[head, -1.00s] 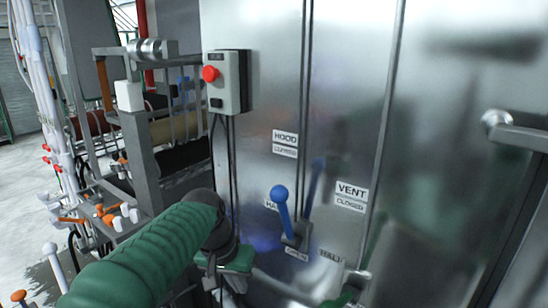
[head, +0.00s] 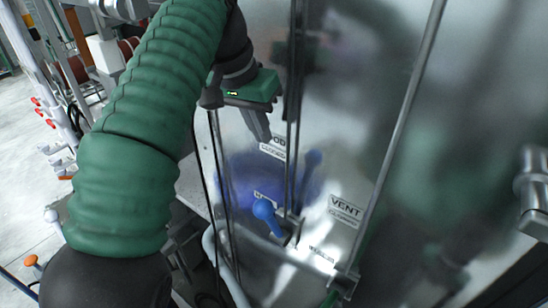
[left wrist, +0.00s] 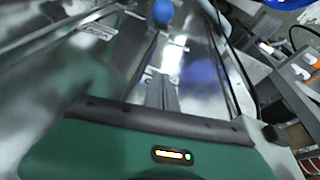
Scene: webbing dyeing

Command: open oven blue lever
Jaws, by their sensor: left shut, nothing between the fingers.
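The blue lever (head: 274,222), with a round blue knob, sticks out from a bracket on the metal oven front, tilted up and to the left. Its knob also shows at the top of the left wrist view (left wrist: 163,11). My left gripper (head: 260,132) is above the lever, fingers pointing down, shut and empty. In the left wrist view its fingers (left wrist: 161,92) are together, apart from the knob. My right gripper is not in view.
A VENT label (head: 346,208) is right of the lever, and a partly hidden label (head: 273,148) is above it. A green part (head: 332,300) is at the bottom edge. A door handle (head: 533,190) is at the right. Cables hang left of the lever.

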